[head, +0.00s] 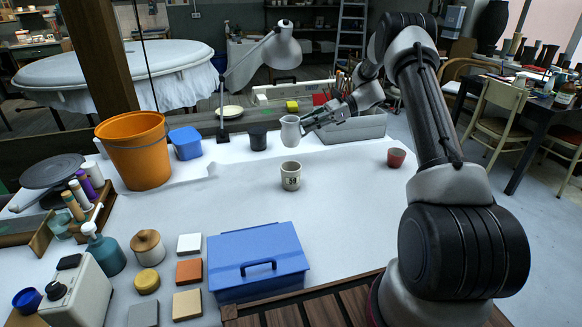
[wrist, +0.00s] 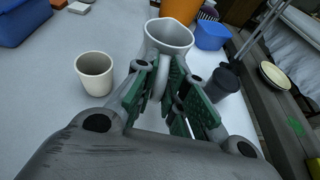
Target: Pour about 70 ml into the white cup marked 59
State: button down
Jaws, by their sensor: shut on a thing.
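The white cup marked 59 (head: 290,176) stands upright on the white table, near its middle. It also shows in the wrist view (wrist: 95,74), at the left, and looks empty there. My gripper (head: 308,127) is shut on a pale grey-white pitcher (head: 290,131), gripping its handle side. In the wrist view my gripper's green-padded fingers (wrist: 160,85) close around the handle of the pitcher (wrist: 169,36). The pitcher is nearly upright, above and behind the cup, and apart from it. Its contents cannot be made out.
A dark cup (head: 257,139) stands behind the pitcher, left of it. A red cup (head: 396,157) stands to the right. An orange bucket (head: 135,155) and a blue container (head: 185,143) are at the left. A blue box (head: 257,262) lies in front. The table around the marked cup is clear.

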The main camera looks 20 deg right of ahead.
jog(key=s+d+f+n+g, duration=0.1)
jog(key=d+f+g, duration=0.1)
jog(key=s+d+f+n+g, duration=0.1)
jog(key=d+f+n+g, duration=0.1)
jog(key=d+f, duration=0.1)
jog(key=s+d+f+n+g, duration=0.1)
jog(key=s+d+f+g, duration=0.1)
jog(key=d+f, duration=0.1)
jog(key=shift+d+f+n+h, duration=0.1)
jog(key=shift+d+n+h, duration=0.15)
jog(key=shift+n+h, duration=0.15)
jog(key=shift+a, duration=0.1)
jog(key=s+a+r+t+h, duration=0.3)
jog(key=a+r+h, duration=0.4)
jog(key=a+h, duration=0.1)
jog(key=shift+r+h+p, duration=0.3)
jog(key=shift+h, duration=0.2)
jog(key=shift+s+a+r+t+h, duration=0.15)
jog(key=shift+a+r+t+h, duration=0.15)
jog(key=shift+r+h, duration=0.15)
jog(key=shift+s+a+r+h+p, duration=0.1)
jog(key=shift+a+r+h+p, duration=0.3)
jog(key=shift+h, duration=0.25)
